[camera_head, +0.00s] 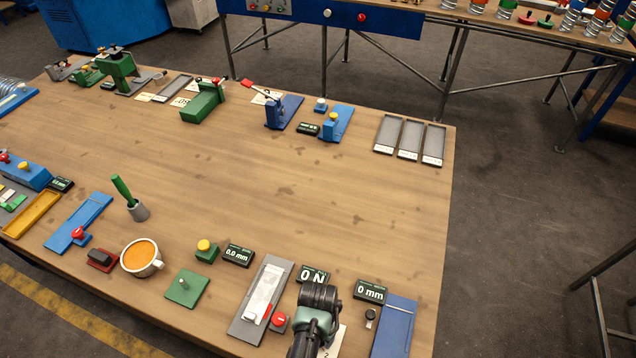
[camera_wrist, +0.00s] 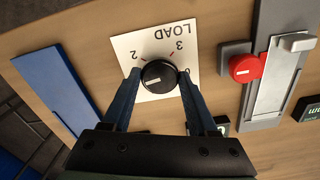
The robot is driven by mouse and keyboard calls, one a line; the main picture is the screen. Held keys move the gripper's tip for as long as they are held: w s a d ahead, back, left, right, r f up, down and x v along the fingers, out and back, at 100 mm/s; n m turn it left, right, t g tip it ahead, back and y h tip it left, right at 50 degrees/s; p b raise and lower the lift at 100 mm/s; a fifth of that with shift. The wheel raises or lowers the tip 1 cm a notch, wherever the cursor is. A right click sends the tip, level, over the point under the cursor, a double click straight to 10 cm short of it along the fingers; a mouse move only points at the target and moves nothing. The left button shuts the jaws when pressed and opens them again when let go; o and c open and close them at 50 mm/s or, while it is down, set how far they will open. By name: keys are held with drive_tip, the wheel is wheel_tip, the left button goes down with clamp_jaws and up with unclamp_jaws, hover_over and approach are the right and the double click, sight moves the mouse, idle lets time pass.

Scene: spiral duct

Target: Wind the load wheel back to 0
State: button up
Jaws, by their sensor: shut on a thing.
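The load wheel (camera_wrist: 158,77) is a round black knob with a pale mark on its top. It sits on a white card (camera_wrist: 150,45) printed LOAD, with a 2 and a 3 showing upside down. A further figure at the card's right edge is partly hidden by a finger. My gripper (camera_wrist: 159,74) is shut on the wheel, one blue finger on each side. In the head view my arm's end (camera_head: 314,318) hides the wheel and most of the card (camera_head: 335,343). A display (camera_head: 313,274) behind it reads 0 N.
A grey slide fixture (camera_head: 263,300) and a red button (camera_head: 278,319) stand close on the left. A blue plate (camera_head: 395,328), a small dark knob (camera_head: 370,318) and a 0 mm display (camera_head: 370,291) are on the right. The middle of the table is clear.

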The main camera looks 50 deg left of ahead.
drive_tip(key=n, duration=0.3)
drive_tip(key=shift+n, duration=0.4)
drive_tip(key=n, duration=0.3)
drive_tip(key=shift+n+p, duration=0.3)
drive_tip(key=shift+p, duration=0.1)
drive_tip(key=n, duration=0.3)
drive_tip(key=shift+n, duration=0.4)
drive_tip(key=n, duration=0.4)
drive_tip(key=shift+p, duration=0.4)
drive_tip(key=n, duration=0.7)
drive_tip(key=shift+n+p, duration=0.3)
drive_tip(key=shift+p, duration=0.1)
drive_tip(key=n, duration=0.3)
drive_tip(key=shift+n, duration=0.3)
drive_tip(key=shift+n+p, duration=0.4)
drive_tip(key=shift+n, duration=1.6)
